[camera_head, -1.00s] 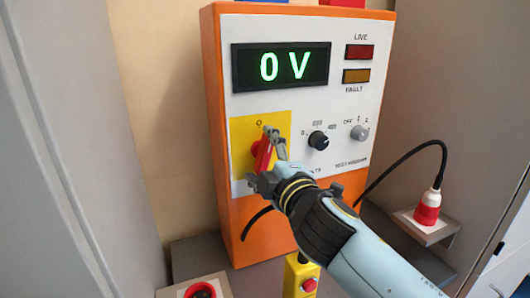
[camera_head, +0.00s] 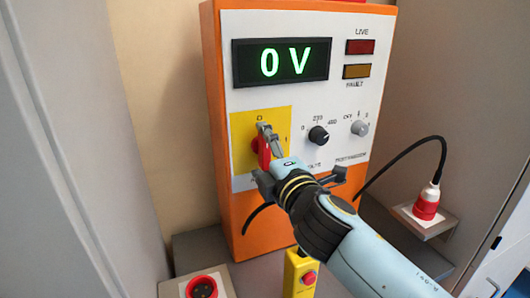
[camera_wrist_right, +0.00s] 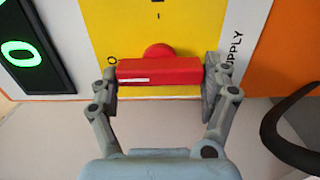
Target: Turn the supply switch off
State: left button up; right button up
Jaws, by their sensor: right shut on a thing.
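The supply switch has a red handle (camera_head: 262,152) on a yellow plate (camera_head: 240,128) at the left of the orange-sided panel. My right gripper (camera_head: 265,155) is closed around the handle, and its fingers partly hide it. In the right wrist view the red handle (camera_wrist_right: 160,71) lies between the two fingertips (camera_wrist_right: 160,85), which meet its two ends. A white line on it is toward the O mark (camera_wrist_right: 111,62), so the handle lines up with O. The SUPPLY lettering is at the other end. My left gripper is not in view.
The display (camera_head: 281,62) reads 0 V. The LIVE lamp (camera_head: 360,47) and FAULT lamp (camera_head: 356,71) look dim. A black knob (camera_head: 318,136) and a grey knob (camera_head: 359,128) sit to the right. A yellow pendant (camera_head: 301,272) hangs below; a red plug (camera_head: 427,203) stands at right.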

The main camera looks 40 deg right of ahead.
jog(key=o, duration=1.1)
jog(key=shift+c, duration=0.2)
jog(key=v, duration=1.2)
